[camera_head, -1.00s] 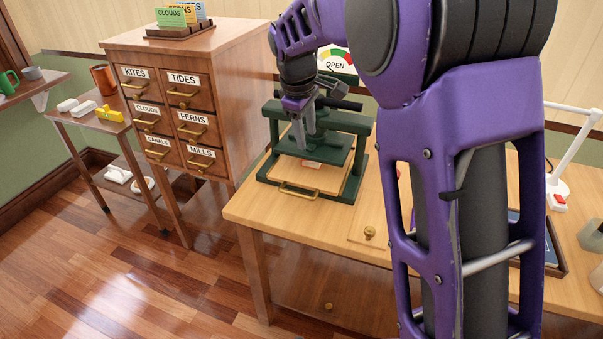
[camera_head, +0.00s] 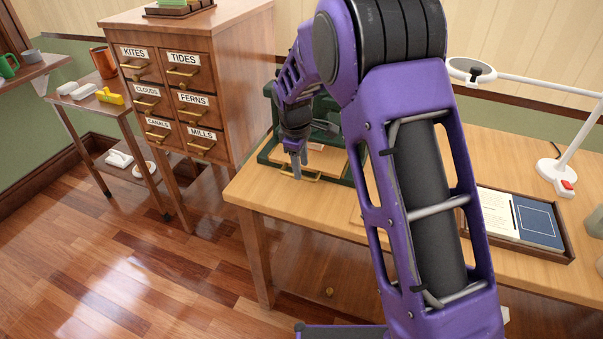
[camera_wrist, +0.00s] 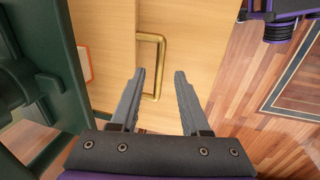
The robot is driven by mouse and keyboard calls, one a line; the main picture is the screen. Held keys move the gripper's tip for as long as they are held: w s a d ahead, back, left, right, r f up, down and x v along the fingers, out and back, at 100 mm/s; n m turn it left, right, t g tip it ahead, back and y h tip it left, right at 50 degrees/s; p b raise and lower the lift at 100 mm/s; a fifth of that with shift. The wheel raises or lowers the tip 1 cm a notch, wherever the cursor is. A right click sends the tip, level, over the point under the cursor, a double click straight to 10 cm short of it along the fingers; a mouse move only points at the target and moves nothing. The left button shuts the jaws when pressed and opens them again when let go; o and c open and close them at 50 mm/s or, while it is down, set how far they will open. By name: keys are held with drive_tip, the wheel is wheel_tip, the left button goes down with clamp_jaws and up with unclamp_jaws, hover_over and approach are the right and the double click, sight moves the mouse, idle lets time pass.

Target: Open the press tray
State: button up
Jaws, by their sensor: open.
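The green press (camera_head: 271,149) stands on the wooden desk, partly hidden behind my arm. Its light wooden tray (camera_head: 322,158) sits low in the frame, with a brass handle (camera_head: 297,175) on its front edge. In the wrist view the brass handle (camera_wrist: 152,62) is a U-shaped bar ahead of my fingers, on pale wood. My gripper (camera_head: 298,173) is at the front of the tray, close to the handle and pointing down. In the wrist view my gripper (camera_wrist: 160,73) is open and empty, its left fingertip near the handle's side. Whether it touches the handle, I cannot tell.
A labelled drawer cabinet (camera_head: 226,100) stands left of the desk (camera_head: 252,196). A small side table (camera_head: 98,112) is further left. A book tray (camera_head: 572,256) and a white lamp (camera_head: 566,165) are on the desk's right. The floor in front is clear.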

drive_tip(key=shift+w+d+f, duration=0.1)
drive_tip(key=shift+w+f, duration=0.05)
drive_tip(key=shift+f, duration=0.6)
drive_tip(key=shift+w+d+f, duration=0.1)
drive_tip(key=shift+w+f, duration=0.05)
drive_tip(key=shift+f, duration=0.6)
drive_tip(key=shift+c, duration=0.2)
clamp_jaws()
drive_tip(key=shift+a, duration=0.1)
